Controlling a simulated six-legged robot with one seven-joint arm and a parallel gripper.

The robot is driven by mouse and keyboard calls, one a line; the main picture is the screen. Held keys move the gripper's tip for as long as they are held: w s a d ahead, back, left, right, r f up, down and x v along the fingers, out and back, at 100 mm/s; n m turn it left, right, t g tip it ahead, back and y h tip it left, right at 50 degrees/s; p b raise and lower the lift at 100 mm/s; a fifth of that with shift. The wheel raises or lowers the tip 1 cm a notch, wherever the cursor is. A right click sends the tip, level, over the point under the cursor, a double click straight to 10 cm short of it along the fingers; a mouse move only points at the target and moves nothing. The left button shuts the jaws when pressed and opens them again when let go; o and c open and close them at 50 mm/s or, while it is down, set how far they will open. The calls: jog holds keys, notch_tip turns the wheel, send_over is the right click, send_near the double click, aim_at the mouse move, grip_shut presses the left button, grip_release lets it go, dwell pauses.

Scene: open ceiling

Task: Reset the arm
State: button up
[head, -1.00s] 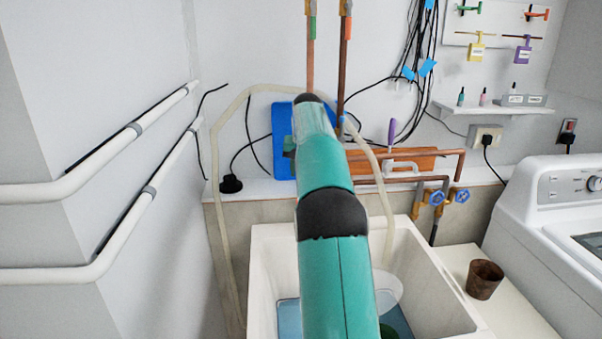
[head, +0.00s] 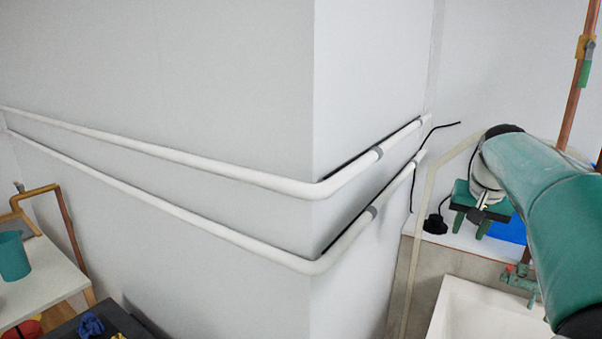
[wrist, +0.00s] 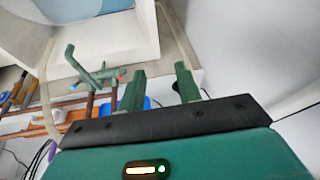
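My gripper (head: 471,228) is at the right of the head view, at the end of my teal arm, and points down in front of the back ledge. In the wrist view its two green fingers (wrist: 159,80) stand apart with nothing between them, so it is open and empty. A greenish tap (head: 520,279) with red parts is below and right of the gripper, over the sink. The tap (wrist: 92,74) also shows in the wrist view, left of the fingers. Whether it touches my gripper I cannot tell.
White pipes (head: 318,188) run around the jutting wall corner at centre. A white sink (head: 475,312) lies lower right, partly behind my arm. A blue object (head: 508,229) stands behind the gripper. A table (head: 40,280) with a teal cup (head: 13,256) is lower left.

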jog(key=s+a+f+n+t, duration=0.1)
jog(key=s+a+f+n, duration=0.2)
jog(key=s+a, duration=1.05)
jog(key=s+a+f+n, duration=0.1)
jog(key=s+a+f, duration=0.2)
jog(key=s, duration=0.3)
jog(key=s+a+f+n+y, duration=0.1)
jog(key=s+a+f, duration=0.3)
jog(key=s+f, duration=0.1)
jog(key=shift+s+a+f+n+t, duration=0.3)
jog(key=shift+s+f, duration=0.1)
jog(key=shift+s, duration=0.05)
jog(key=shift+s, duration=0.1)
